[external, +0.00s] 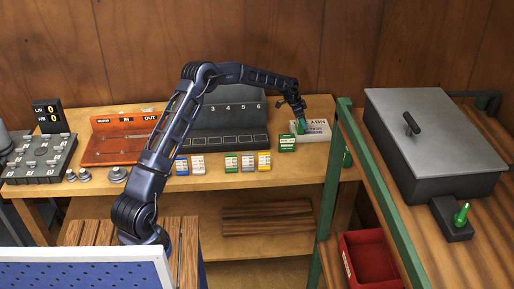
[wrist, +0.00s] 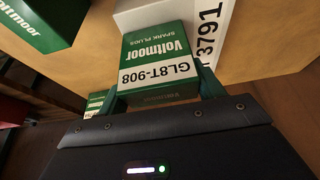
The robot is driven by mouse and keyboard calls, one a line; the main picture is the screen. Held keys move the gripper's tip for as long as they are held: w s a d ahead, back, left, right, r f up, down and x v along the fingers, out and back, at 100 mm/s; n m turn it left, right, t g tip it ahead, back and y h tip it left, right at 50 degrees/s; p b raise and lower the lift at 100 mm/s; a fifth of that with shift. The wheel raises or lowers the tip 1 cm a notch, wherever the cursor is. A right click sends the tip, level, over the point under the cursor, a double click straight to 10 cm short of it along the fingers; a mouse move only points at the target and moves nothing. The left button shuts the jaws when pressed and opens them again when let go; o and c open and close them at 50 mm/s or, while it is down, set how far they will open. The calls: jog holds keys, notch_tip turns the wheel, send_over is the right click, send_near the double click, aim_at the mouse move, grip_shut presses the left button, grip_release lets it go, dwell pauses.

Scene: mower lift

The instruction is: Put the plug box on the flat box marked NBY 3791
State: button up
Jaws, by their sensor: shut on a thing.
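My gripper (external: 300,124) is shut on a green and white Voltmoor spark plug box labelled GL8T-908 (wrist: 158,55). In the wrist view the box sits between the two green fingers of my gripper (wrist: 160,88), its label facing the camera. The white flat box (external: 319,128) lies on the bench at the right, with NBY lettering. It also shows in the wrist view (wrist: 232,22), where 3791 is readable. The held box covers part of it in the wrist view. In the external view my gripper is over its left part; I cannot tell whether the boxes touch.
Another green plug box (external: 287,143) stands left of the flat box. Several small coloured boxes (external: 232,163) line the bench front. A grey numbered stand (external: 228,118) and an orange tray (external: 112,145) are left. A green post (external: 343,130) rises close on the right.

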jog(key=shift+f, duration=0.1)
jog(key=o, duration=1.1)
